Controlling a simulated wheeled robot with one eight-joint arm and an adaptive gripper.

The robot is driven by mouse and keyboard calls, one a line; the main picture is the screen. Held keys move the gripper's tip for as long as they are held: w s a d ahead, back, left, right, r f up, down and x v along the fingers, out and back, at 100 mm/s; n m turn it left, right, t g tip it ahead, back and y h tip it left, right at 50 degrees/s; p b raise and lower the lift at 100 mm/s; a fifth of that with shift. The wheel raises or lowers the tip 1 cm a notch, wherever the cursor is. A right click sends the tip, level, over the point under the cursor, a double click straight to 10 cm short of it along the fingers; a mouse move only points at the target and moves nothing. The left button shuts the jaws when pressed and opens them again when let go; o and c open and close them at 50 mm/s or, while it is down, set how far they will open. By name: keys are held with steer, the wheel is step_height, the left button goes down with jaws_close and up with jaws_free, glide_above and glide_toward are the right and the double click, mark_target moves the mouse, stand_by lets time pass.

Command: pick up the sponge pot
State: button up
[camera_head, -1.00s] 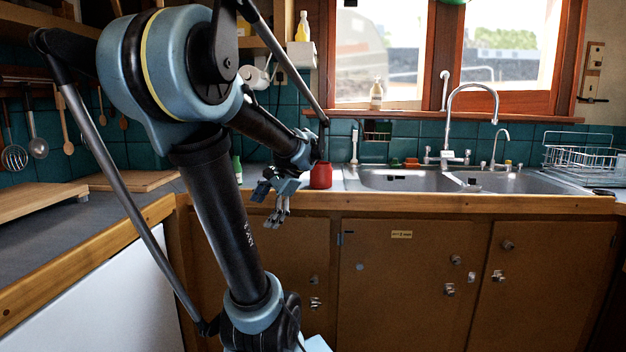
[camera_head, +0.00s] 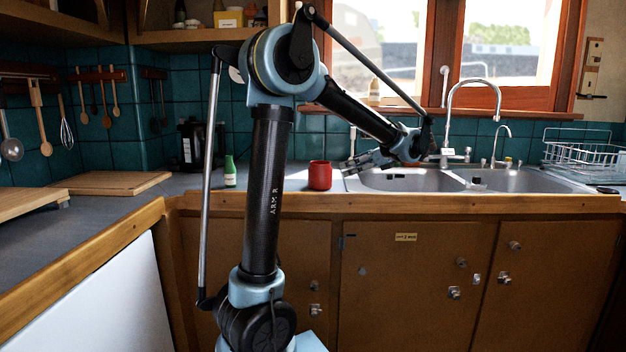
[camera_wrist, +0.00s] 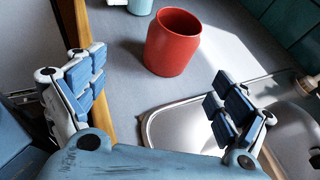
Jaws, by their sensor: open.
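The red pot (camera_head: 320,175), the likely sponge pot, stands upright on the grey worktop left of the sink. In the wrist view the red pot (camera_wrist: 172,45) shows its open round mouth, and nothing shows inside. My gripper (camera_head: 352,164) is over the left end of the sink, to the right of the pot, with its fingers pointing left towards it. In the wrist view my gripper (camera_wrist: 156,84) is open and empty, its two fingers spread wide. The pot lies beyond the fingertips, between their lines, and is not touched.
A green bottle (camera_head: 230,172) stands left of the pot. The sink (camera_head: 410,182) and its tall tap (camera_head: 450,115) are to the right, with a wire dish rack (camera_head: 585,160) beyond. The wooden worktop edge (camera_wrist: 97,100) runs near the left finger.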

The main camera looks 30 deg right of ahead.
mark_target(318, 178)
steer(key=shift+m, duration=0.3)
steer(key=x, duration=0.3)
steer(key=d+x, duration=0.1)
steer(key=x, duration=0.6)
steer(key=shift+w+f, duration=0.2)
steer(key=shift+w, duration=0.45)
steer(key=shift+d+f+x, duration=0.15)
steer(key=shift+x, duration=1.15)
steer(key=shift+d+f+x, duration=0.1)
steer(key=shift+d+x, duration=0.05)
steer(key=shift+x, duration=1.2)
steer(key=c, duration=2)
